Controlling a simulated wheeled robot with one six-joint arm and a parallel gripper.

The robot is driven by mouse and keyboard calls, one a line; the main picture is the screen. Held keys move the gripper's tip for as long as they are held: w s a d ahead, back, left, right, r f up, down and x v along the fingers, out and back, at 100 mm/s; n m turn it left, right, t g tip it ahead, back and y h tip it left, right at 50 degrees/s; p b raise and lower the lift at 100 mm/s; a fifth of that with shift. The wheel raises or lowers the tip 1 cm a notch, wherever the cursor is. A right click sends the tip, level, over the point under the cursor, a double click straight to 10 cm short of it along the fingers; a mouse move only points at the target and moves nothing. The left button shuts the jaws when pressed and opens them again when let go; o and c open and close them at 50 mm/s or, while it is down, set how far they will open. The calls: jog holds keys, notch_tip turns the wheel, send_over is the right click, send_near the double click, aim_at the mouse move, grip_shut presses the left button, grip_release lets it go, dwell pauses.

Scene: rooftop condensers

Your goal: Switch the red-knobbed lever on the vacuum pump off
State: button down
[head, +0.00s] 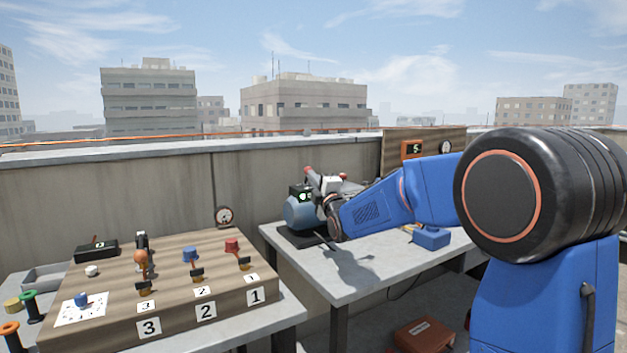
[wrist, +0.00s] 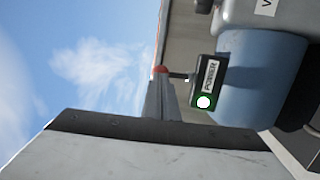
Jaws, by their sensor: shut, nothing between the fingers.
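The vacuum pump (head: 298,213) has a blue rounded body and stands on the grey table. It also shows in the wrist view (wrist: 262,80), turned sideways. A dark POWER box (wrist: 206,82) on it has a lit lamp ringed in green. A lever with a red knob (wrist: 160,70) sticks out from this box on a dark stem. In the head view the red knob (head: 308,169) shows above the pump. My gripper (head: 318,180) is shut and empty, close beside the knob. In the wrist view its dark finger (wrist: 160,98) overlaps the knob's lower edge; I cannot tell whether they touch.
A wooden board (head: 190,280) with several coloured knobs and number cards fills the left table. A red-brown box (head: 422,335) is below. The concrete parapet (head: 110,195) runs behind.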

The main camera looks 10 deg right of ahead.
aim_at(307, 169)
jog(key=shift+r, duration=0.1)
jog(key=shift+w+a+r+n+g, duration=0.2)
jog(key=shift+w+a+r+g, duration=0.1)
jog(key=shift+w+r+g, duration=0.55)
jog(key=shift+w+a+r+n+g, duration=0.2)
jog(key=shift+w+a+r+g, duration=0.1)
jog(key=shift+w+r+g, duration=0.5)
jog(key=shift+w+a+r, duration=0.15)
jog(key=shift+w+r, duration=0.05)
jog(key=shift+w, duration=0.4)
jog(key=shift+w+a+r, duration=0.15)
jog(key=shift+w, duration=0.5)
jog(key=shift+r, duration=0.1)
